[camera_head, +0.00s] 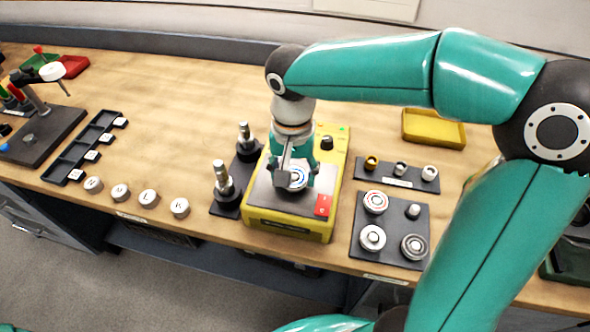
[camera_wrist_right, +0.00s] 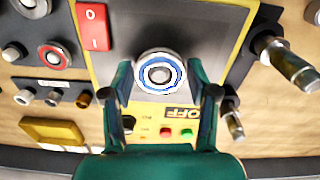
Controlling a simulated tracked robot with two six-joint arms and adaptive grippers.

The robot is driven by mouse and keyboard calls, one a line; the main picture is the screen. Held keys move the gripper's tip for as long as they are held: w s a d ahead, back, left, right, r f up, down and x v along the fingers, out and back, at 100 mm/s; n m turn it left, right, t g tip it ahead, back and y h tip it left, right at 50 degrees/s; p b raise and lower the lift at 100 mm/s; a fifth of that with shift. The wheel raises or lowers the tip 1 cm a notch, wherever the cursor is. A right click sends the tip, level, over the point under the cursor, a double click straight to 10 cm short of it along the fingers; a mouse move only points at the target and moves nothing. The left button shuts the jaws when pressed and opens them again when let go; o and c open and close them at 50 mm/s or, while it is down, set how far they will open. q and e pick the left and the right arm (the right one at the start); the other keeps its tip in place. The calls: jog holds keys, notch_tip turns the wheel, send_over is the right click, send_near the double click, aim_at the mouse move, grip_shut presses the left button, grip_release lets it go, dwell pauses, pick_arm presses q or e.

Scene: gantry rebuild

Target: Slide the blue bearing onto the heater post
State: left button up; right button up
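The blue bearing (camera_head: 296,178), a metal ring with a blue band, is on the dark top plate of the yellow heater (camera_head: 290,228). It also shows in the right wrist view (camera_wrist_right: 160,72). A grey round end shows in its bore, likely the heater post; how far down the ring sits I cannot tell. My right gripper (camera_head: 295,172) points down over the bearing. Its two fingers (camera_wrist_right: 160,68) stand on either side of the ring, with a narrow gap visible at each side, so it looks open. My left gripper is not in view.
Two upright metal spindles (camera_head: 223,180) stand on a dark base left of the heater. To its right are a mat (camera_head: 388,252) with several bearings and a strip of small bushings (camera_head: 398,182). A yellow tray (camera_head: 433,129) lies behind.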

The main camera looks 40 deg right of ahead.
jog(key=shift+o, duration=1.4)
notch_tip(320, 180, up, 12)
jog(key=shift+f, duration=0.1)
